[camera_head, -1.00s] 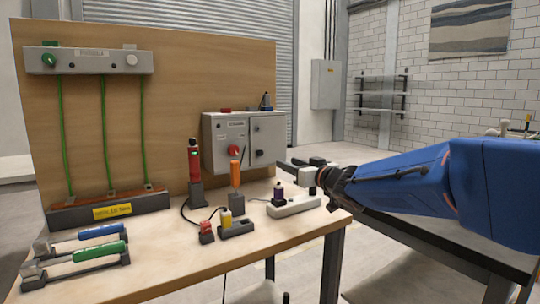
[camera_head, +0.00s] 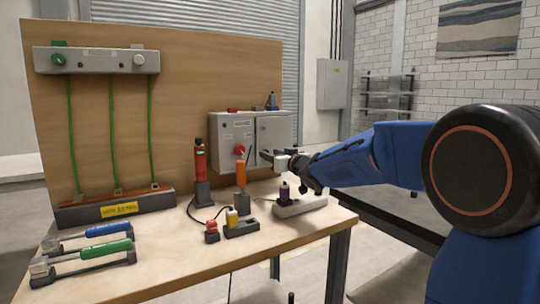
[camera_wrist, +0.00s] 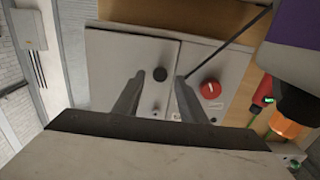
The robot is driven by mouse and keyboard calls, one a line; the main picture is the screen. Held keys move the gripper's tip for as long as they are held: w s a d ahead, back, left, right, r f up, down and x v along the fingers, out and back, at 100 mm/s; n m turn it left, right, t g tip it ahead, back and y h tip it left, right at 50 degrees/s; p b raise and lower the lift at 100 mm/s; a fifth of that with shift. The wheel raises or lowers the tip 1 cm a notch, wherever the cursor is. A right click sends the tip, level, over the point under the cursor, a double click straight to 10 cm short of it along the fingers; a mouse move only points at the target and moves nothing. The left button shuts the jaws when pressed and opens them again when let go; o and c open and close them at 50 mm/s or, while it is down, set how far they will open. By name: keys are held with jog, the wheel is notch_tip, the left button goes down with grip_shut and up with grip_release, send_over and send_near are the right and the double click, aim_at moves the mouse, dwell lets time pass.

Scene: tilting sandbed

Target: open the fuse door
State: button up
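The grey fuse box (camera_head: 232,131) stands at the back right of the bench, against the wooden board. Its right-hand panel, the door (camera_head: 275,130), looks shut. In the wrist view the door (camera_wrist: 112,60) carries a round black knob (camera_wrist: 160,74). A red rotary knob (camera_head: 239,149) sits on the panel beside it, and it also shows in the wrist view (camera_wrist: 211,89). My gripper (camera_head: 267,157) is in front of the box's lower part. In the wrist view my gripper (camera_wrist: 160,76) is open, its fingers on either side of the black knob; contact cannot be told.
An orange-handled tool (camera_head: 240,173) and a red device (camera_head: 200,160) stand upright to the left. A thin dark rod (camera_wrist: 232,42) crosses the wrist view beside the red knob. Front bench space is partly clear.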

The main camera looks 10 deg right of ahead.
jog(key=shift+x, duration=0.8)
grip_shut()
jog(key=shift+s+d, duration=0.15)
